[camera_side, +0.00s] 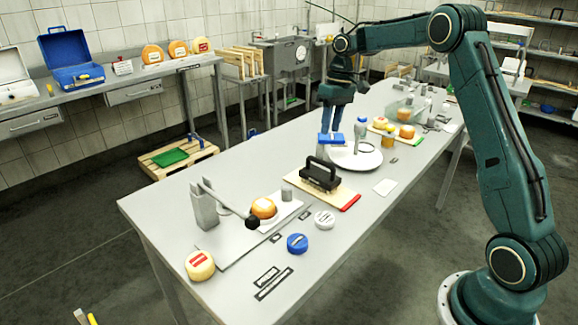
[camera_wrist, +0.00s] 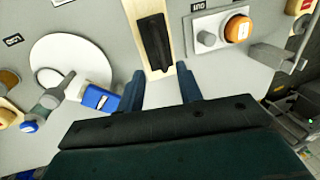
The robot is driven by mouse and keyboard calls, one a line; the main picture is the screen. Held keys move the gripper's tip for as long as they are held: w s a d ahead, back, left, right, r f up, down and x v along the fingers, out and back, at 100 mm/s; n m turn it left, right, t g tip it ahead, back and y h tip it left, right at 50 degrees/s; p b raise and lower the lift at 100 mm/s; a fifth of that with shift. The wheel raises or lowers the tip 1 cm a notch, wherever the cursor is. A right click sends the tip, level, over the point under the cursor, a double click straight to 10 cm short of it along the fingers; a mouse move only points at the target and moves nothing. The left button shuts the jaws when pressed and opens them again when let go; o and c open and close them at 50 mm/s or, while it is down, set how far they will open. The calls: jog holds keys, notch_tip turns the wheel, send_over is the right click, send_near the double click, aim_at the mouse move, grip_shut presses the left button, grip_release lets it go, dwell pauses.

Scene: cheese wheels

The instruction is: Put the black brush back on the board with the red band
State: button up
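The black brush (camera_side: 320,175), with an arched handle, sits on the wooden board with the red band (camera_side: 350,202) in the side view. In the wrist view the brush (camera_wrist: 155,42) shows from above as a long dark shape along the pale board (camera_wrist: 146,7), ahead of my gripper. The red band is not visible there. My gripper (camera_side: 331,131) points down behind the brush and board, apart from them. In the wrist view its two blue fingers (camera_wrist: 160,84) are spread, with nothing between them.
Blue (camera_side: 297,243) and white (camera_side: 325,219) discs lie in front.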

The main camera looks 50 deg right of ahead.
dwell(0.3)
jog(key=s+a+r+t+h, duration=0.1)
jog(key=s+a+r+t, duration=0.2)
jog(key=s+a+r, duration=1)
jog(key=s+a+f+t, duration=0.1)
jog(key=s+a+f, duration=0.1)
jog(key=s, duration=0.7)
jog(key=s+a+f+t+h, duration=0.1)
jog(key=s+a+f, duration=0.1)
jog(key=s, duration=0.7)
jog(key=shift+a+f+t, duration=0.3)
jog(key=shift+a+f, duration=0.05)
jog(key=shift+a, duration=0.3)
